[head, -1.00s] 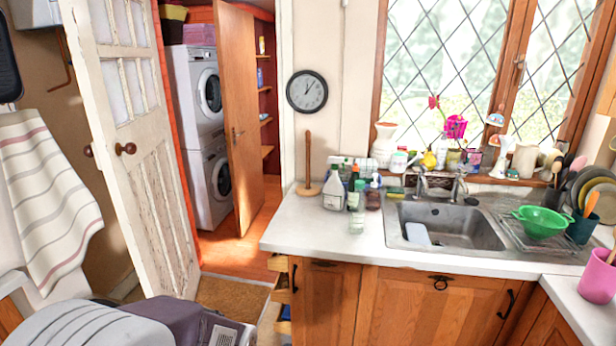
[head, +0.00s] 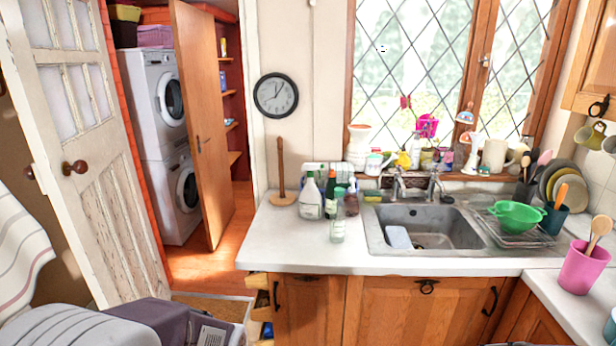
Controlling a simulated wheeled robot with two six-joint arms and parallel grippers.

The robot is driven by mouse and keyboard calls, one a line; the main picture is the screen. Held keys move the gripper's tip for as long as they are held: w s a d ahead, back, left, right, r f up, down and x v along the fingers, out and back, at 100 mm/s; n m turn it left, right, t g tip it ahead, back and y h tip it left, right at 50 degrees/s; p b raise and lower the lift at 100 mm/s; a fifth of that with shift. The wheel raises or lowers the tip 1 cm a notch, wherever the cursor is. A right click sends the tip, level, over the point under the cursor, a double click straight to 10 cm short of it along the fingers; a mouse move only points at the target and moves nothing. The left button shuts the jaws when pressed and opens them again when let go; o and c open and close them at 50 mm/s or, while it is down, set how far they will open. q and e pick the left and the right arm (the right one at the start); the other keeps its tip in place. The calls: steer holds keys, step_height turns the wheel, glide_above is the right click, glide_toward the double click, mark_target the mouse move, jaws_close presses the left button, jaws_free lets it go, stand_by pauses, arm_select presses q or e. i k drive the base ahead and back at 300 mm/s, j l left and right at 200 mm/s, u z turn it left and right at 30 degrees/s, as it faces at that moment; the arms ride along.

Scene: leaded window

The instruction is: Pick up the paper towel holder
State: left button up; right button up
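The paper towel holder (head: 281,172) is a wooden upright rod on a round wooden base. It stands bare and upright on the white counter (head: 290,238), near its back left corner by the wall. Several bottles stand to its right, the closest a white spray bottle (head: 310,197). Neither of my grippers shows in the head view.
The sink (head: 430,228) lies right of the bottles, with a green colander (head: 516,215) on the drainer. A pink pot (head: 583,268) stands at the right. A white door (head: 85,150) stands open at the left. A grey and purple object (head: 110,325) fills the lower left.

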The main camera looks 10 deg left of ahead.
mark_target(275, 200)
steer(key=i+j+z, duration=0.25)
steer(key=j, duration=0.25)
steer(key=i+j+z, duration=0.2)
steer(key=i+j, duration=0.15)
steer(key=j, duration=0.2)
steer(key=i+j+z, duration=0.25)
steer(key=j, duration=0.35)
steer(key=i+j+z, duration=0.2)
steer(key=j, duration=0.4)
steer(key=i+j+z, duration=0.25)
steer(key=j, duration=0.4)
steer(key=j+z, duration=0.25)
steer(key=j, duration=0.4)
steer(key=j+z, duration=0.2)
steer(key=j, duration=0.5)
